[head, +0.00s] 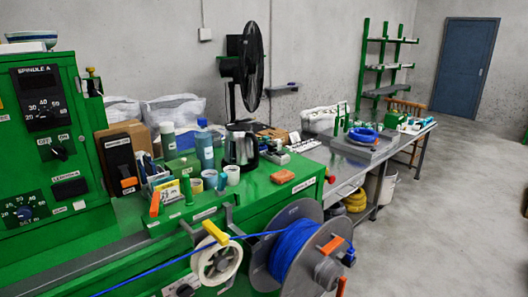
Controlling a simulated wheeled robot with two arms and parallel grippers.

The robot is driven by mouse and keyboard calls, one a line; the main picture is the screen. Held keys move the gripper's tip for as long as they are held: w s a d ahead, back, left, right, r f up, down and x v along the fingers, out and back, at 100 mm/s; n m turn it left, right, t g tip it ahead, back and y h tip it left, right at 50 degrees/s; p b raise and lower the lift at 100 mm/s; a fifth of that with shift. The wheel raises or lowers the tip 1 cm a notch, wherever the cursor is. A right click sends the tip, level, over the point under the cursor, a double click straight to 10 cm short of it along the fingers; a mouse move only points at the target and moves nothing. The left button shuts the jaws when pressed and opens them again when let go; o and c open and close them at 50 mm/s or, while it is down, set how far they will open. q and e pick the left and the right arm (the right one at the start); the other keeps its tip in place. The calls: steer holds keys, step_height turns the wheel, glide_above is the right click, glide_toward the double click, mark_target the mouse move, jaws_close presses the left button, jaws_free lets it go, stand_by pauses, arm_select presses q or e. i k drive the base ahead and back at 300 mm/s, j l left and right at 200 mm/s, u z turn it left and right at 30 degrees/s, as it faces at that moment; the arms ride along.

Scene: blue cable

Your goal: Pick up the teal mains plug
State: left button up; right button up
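I cannot make out a teal mains plug for certain in the head view. A blue cable (150,272) runs from the lower left to a grey reel (323,222), where more blue cable (292,250) is wound. Small items crowd the green bench top, and a plug among them could be hidden or too small to tell. Neither of my grippers is in view.
A green machine (85,150) with dials stands at the left. The green bench (262,190) holds bottles, a kettle (241,148), cups and an orange block (283,177). A grey bench (345,160) with a blue coil (363,134) stands behind. The right floor (450,220) is clear.

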mark_target(265, 138)
steer(key=i+l+z, duration=0.1)
steer(key=l, duration=0.25)
steer(key=i+l, duration=0.2)
steer(key=l, duration=0.15)
steer(key=i+l+z, duration=0.15)
steer(key=l, duration=0.2)
steer(key=i+l+z, duration=0.1)
steer(key=l, duration=0.25)
steer(key=i+l+z, duration=0.35)
steer(key=i+z, duration=0.15)
steer(key=i, duration=0.25)
steer(key=i+z, duration=0.45)
steer(key=i, duration=0.35)
steer(key=i+l+u, duration=0.1)
steer(key=i+u, duration=0.25)
steer(key=i+l+u, duration=0.35)
steer(key=i, duration=0.25)
steer(key=j, duration=0.1)
